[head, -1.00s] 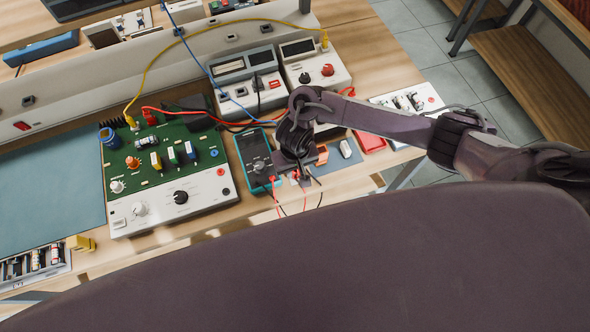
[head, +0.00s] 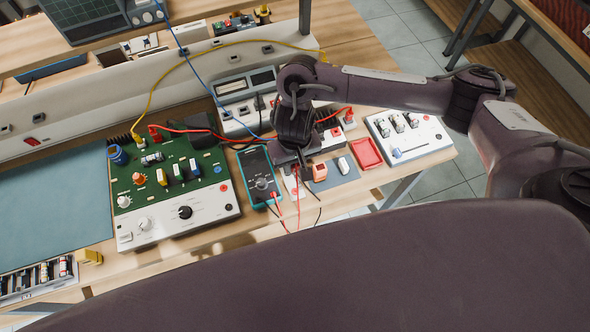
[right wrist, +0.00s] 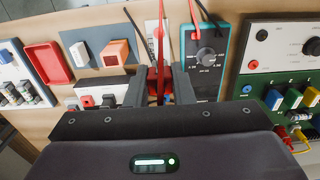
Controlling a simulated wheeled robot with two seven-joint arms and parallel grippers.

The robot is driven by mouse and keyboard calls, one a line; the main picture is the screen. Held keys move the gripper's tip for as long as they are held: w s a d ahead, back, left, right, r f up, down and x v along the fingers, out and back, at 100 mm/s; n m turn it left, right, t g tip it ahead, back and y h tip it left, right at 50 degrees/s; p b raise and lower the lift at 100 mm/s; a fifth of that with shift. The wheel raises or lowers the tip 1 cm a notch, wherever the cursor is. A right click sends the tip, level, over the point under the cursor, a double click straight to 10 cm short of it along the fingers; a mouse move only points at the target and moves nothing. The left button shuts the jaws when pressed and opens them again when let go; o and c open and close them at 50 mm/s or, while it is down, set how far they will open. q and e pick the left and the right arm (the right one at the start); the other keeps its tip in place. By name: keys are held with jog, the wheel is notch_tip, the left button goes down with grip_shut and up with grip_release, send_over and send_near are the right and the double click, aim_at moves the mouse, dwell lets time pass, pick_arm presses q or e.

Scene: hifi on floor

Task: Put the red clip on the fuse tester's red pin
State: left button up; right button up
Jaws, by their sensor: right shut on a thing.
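My right gripper (right wrist: 158,88) is shut on a red clip (right wrist: 167,80), mostly hidden between the fingers. A red lead runs from the clip. In the head view the right gripper (head: 298,160) hangs over the bench beside the teal multimeter (head: 260,178), which also shows in the right wrist view (right wrist: 206,60). A low white box (right wrist: 102,88) with a red and a dark spot sits beside the fingers; it may be the fuse tester. In the head view my arm partly hides it. I cannot tell whether the clip touches a pin. My left gripper is not in view.
A green circuit board unit (head: 172,190) stands left of the multimeter. An orange block (head: 320,172), a red tray (head: 367,153) and a white switch box (head: 408,136) lie to the right. Red, black, yellow and blue leads cross the bench. The bench's front edge is close.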

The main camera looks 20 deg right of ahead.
notch_tip(320, 180, up, 14)
jog(key=shift+f, duration=0.25)
dwell(1.5)
jog(key=shift+d, duration=0.1)
jog(key=shift+f, duration=0.1)
